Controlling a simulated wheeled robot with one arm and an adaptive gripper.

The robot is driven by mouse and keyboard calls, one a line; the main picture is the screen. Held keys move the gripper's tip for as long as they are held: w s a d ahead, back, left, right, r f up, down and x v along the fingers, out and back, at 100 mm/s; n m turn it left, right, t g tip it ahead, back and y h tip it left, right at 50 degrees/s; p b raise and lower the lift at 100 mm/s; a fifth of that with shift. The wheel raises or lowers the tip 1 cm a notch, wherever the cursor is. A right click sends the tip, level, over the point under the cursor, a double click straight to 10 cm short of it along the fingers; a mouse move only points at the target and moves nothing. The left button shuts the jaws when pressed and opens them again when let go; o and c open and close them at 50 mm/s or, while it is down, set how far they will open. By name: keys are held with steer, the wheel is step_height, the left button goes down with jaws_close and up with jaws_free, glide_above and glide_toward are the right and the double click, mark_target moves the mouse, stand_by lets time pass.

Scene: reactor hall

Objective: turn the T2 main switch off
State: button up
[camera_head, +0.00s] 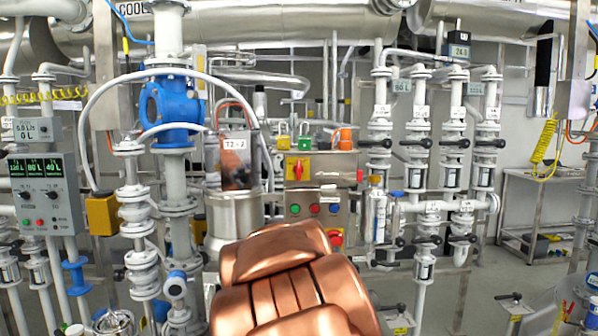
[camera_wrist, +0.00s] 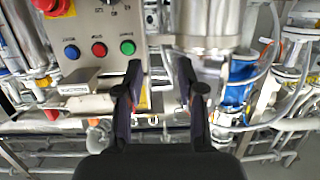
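A steel control box beside the vessel labelled T2-2 (camera_head: 235,150) carries a red rotary switch on a yellow plate (camera_head: 298,168). A second red and yellow switch (camera_head: 335,237) sits lower, below green, red and blue buttons. I cannot read which one is the T2 main switch. The wrist view is upside down to the head view.
In the wrist view the blue (camera_wrist: 71,52), red (camera_wrist: 99,48) and green (camera_wrist: 127,47) buttons lie left of the fingers. Padlocks (camera_head: 304,139) and an orange item (camera_head: 345,138) are above the box. Valve pipes (camera_head: 420,140) stand to the right. A blue valve (camera_head: 172,108) is left.

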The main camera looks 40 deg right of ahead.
mark_target(299, 165)
steer(key=shift+w+d+r+m+t+h, duration=0.1)
steer(key=shift+w+d+r+t+h, duration=0.85)
steer(key=shift+d+r, duration=1.45)
steer(key=shift+w+d+r+m+t+h, duration=0.1)
steer(key=shift+w+d+r+t+h, duration=0.85)
steer(key=shift+d+r, duration=1.5)
steer(key=shift+w+d+r+m+t+h, duration=0.1)
steer(key=shift+w+d+r+t+h, duration=0.45)
steer(key=shift+w+d+r, duration=1.3)
steer(key=shift+s+d+r, duration=0.4)
steer(key=shift+s+r, duration=0.2)
steer(key=shift+r, duration=0.05)
jaws_close()
